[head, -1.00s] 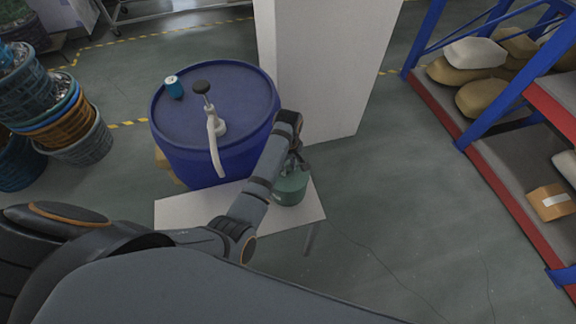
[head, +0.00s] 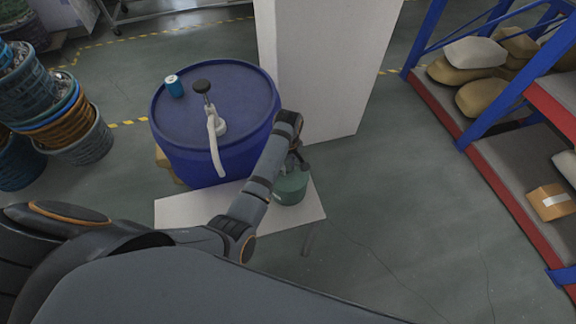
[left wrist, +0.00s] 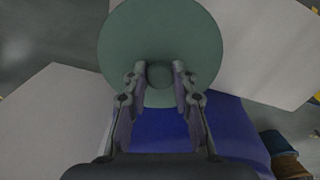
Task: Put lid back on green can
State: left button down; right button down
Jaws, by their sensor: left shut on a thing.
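The green can (head: 291,190) stands on the white table (head: 185,213), near its right end. My left gripper (left wrist: 159,73) is shut on the small round knob of the green lid (left wrist: 160,30), a flat disc that fills the upper middle of the left wrist view. In the head view my left gripper (head: 297,161) is right over the can, partly hidden by my own wrist. The lid hides the can in the wrist view. I cannot tell whether the lid rests on the can's rim or hangs just above it. My right gripper is not in view.
A blue drum (head: 183,145) with a white pump (head: 215,135) and a small teal can (head: 174,86) on top stands behind the table. A white pillar (head: 325,75) rises beyond it. Blue and red shelving (head: 495,165) is at the right. Open floor lies between.

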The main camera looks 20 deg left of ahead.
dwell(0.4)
pick_arm(q)
jog(key=c, duration=1)
grip_release()
jog(key=o, duration=0.5)
jog(key=shift+r, duration=3.5)
